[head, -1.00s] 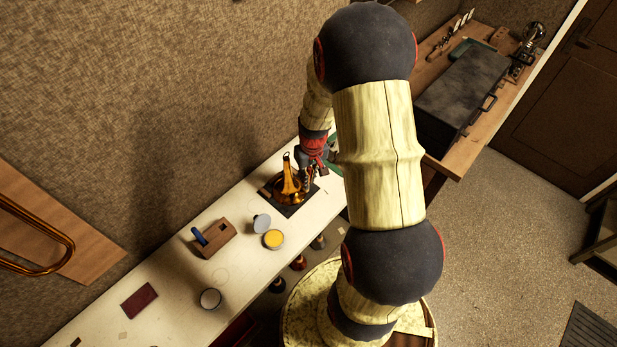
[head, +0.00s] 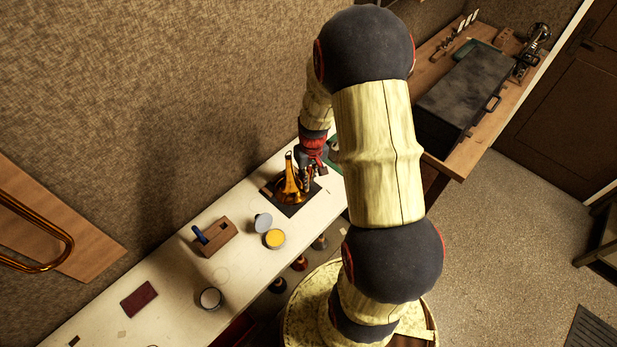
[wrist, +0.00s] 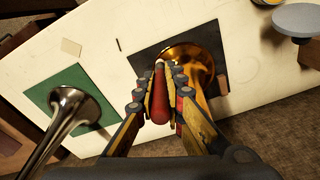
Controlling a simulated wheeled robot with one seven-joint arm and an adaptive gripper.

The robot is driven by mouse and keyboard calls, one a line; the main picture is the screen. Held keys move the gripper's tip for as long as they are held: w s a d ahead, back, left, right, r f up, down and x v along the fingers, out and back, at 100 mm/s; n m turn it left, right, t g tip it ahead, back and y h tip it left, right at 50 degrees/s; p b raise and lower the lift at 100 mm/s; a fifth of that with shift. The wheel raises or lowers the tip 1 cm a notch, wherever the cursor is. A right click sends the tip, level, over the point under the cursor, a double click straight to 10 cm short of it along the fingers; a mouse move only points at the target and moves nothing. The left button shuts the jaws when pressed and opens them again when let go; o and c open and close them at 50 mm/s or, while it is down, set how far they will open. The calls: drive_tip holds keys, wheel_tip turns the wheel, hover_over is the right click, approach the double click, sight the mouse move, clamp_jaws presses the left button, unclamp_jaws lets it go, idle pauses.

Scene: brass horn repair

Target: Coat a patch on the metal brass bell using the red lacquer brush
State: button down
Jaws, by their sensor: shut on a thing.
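The brass bell (head: 291,188) stands with its narrow end up on a dark mat (head: 299,209) on the white bench. It also shows in the wrist view (wrist: 203,60), just beyond and right of my fingers. My gripper (wrist: 158,82) is shut on the red lacquer brush (wrist: 160,100), whose red handle lies between the fingers. In the head view my gripper (head: 309,181) is close against the right side of the bell.
A wooden block (head: 220,240) with a blue handle, a grey disc (head: 263,222), a yellow-filled tin (head: 275,239), a pale cup (head: 210,298) and a dark red pad (head: 139,299) are along the bench. Bare bench lies between them.

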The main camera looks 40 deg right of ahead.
drive_tip(key=shift+a, duration=0.15)
drive_tip(key=shift+s+a, duration=0.2)
drive_tip(key=shift+a, duration=0.95)
drive_tip(key=a, duration=0.3)
drive_tip(key=shift+s+a, duration=0.1)
drive_tip(key=shift+a, duration=0.15)
drive_tip(key=shift+d, duration=0.1)
drive_tip(key=shift+w+d+r+b, duration=0.1)
drive_tip(key=shift+d+b, duration=0.05)
drive_tip(key=shift+d, duration=1.35)
drive_tip(key=shift+w+d+b, duration=0.1)
drive_tip(key=shift+d+b, duration=0.05)
drive_tip(key=shift+d, duration=1.3)
drive_tip(key=shift+r, duration=0.1)
drive_tip(key=shift+s+d+r+p, duration=0.1)
drive_tip(key=shift+s+r+p, duration=0.65)
drive_tip(key=shift+s+r, duration=0.3)
drive_tip(key=shift+s+d+r+p, duration=0.1)
drive_tip(key=shift+s+r+p, duration=0.7)
drive_tip(key=shift+r, duration=0.4)
